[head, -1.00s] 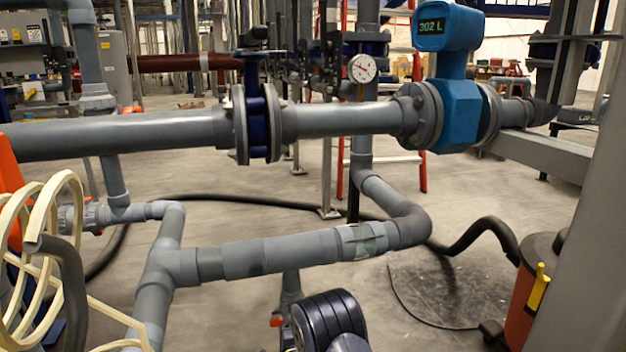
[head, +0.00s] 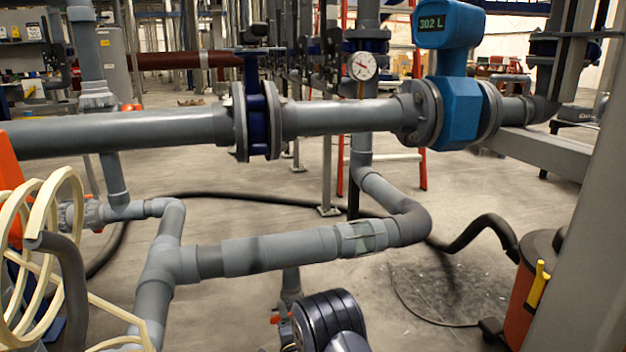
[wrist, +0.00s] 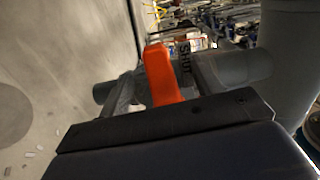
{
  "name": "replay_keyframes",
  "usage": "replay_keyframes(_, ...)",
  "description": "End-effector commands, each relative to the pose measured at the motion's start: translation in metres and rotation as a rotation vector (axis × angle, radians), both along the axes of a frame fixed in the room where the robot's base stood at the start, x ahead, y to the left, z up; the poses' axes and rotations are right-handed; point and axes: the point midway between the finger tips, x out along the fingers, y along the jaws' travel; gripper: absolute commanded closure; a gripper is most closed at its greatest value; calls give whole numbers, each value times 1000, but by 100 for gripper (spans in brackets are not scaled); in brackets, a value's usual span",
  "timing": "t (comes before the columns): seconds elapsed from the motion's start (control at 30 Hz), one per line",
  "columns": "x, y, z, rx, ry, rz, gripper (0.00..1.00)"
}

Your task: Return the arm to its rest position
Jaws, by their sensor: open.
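My gripper (wrist: 162,78) shows in the wrist view as a dark bar with two grey fingers standing apart, so it is open. An orange handle (wrist: 163,76) appears in the gap between the fingers, in line with it. I cannot tell whether it touches them or stands beyond them. A label reading "SHUT" (wrist: 187,64) is just right of the handle. In the head view a dark rounded arm joint of mine (head: 330,318) shows at the bottom centre. My gripper is not visible there.
Grey pipes (head: 290,250) cross in front, with a blue flow meter (head: 458,110) reading 302 L and a gauge (head: 362,66). A cream coil (head: 45,215) and orange part (head: 10,170) are at left. A grey post (head: 580,250) and red-brown drum (head: 530,290) are at right.

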Motion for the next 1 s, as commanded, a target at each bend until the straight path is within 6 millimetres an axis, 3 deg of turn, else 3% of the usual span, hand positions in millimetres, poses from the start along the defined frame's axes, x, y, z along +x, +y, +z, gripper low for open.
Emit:
replay_keyframes(0.43, 1, -3, -11, -287, -83, 0, 38)
replay_keyframes(1.0, 2, -6, -11, -329, -95, -8, 38)
